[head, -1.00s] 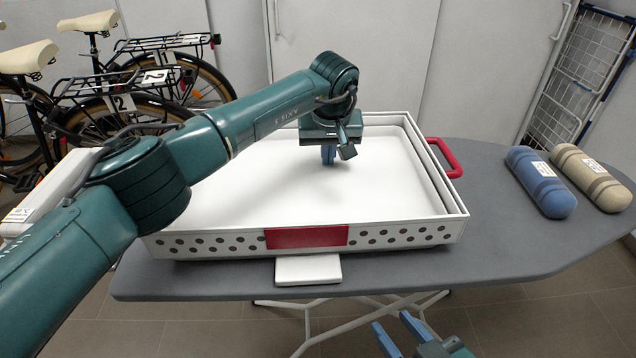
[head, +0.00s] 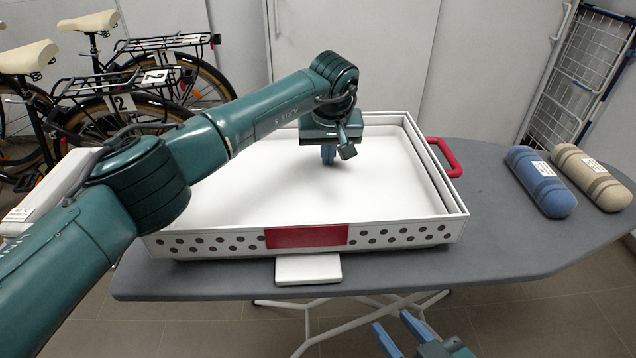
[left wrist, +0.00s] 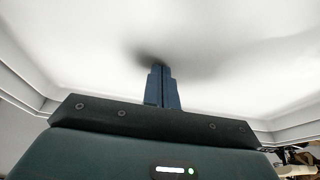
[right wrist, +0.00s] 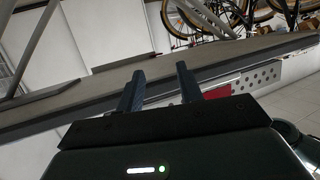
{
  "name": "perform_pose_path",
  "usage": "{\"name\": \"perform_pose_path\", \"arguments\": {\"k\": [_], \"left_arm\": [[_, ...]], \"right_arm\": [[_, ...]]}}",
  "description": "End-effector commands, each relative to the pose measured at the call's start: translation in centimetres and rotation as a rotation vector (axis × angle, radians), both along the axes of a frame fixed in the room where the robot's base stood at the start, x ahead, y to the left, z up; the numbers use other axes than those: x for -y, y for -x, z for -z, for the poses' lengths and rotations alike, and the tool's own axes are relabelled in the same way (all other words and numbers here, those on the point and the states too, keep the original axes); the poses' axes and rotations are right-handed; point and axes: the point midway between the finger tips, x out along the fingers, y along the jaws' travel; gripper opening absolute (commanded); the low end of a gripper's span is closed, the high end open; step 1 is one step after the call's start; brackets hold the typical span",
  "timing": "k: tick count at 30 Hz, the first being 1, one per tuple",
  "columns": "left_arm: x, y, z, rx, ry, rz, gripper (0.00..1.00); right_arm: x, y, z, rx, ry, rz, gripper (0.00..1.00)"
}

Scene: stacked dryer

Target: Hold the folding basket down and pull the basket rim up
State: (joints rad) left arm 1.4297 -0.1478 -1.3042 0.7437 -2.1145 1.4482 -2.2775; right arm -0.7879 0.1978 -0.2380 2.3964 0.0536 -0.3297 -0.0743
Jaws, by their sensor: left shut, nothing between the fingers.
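The folding basket (head: 225,210) is white and lies low and flat on a grey ironing board. Its front wall has dark holes, a red panel (head: 306,236) and a white tab (head: 308,268) below. A red handle (head: 446,158) sticks out on its right side. My left gripper (head: 328,154) reaches over the basket and points down at its white floor. Its fingers (left wrist: 161,80) are shut, empty, with a dark shadow at their tips; I cannot tell whether they touch. My right gripper (head: 398,334) is open and empty, below the board's front edge. The red panel also shows in the right wrist view (right wrist: 218,91).
A blue roll (head: 541,182) and a beige roll (head: 591,178) lie on the right end of the ironing board (head: 500,235). Bicycles (head: 120,100) stand at the back left. A folded drying rack (head: 588,75) leans at the back right. The board between handle and rolls is clear.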

Motion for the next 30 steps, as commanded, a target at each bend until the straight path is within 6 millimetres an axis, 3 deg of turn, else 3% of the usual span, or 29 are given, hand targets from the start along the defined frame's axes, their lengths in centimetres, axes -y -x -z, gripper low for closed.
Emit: {"name": "perform_pose_path", "arguments": {"k": [1,15,20,23,30], "left_arm": [[-0.3,0.4,2.0,-0.027,-0.009,-0.006,0.00],[-0.3,0.4,2.4,-0.027,-0.007,-0.005,0.00],[-0.3,0.4,2.4,-0.027,-0.007,-0.004,0.00],[-0.3,0.4,2.4,-0.027,-0.007,-0.004,0.00],[-0.2,0.4,2.4,-0.027,-0.007,-0.004,0.00]], "right_arm": [[0.0,0.0,0.4,0.000,-0.001,0.000,0.36],[0.0,-0.1,0.6,0.000,-0.001,0.000,0.36],[1.5,-0.6,1.5,-0.001,0.030,0.016,0.36],[4.1,-1.6,3.3,-0.014,0.086,0.032,0.36],[10.9,-4.3,12.3,-0.183,0.348,-0.039,0.36]]}}
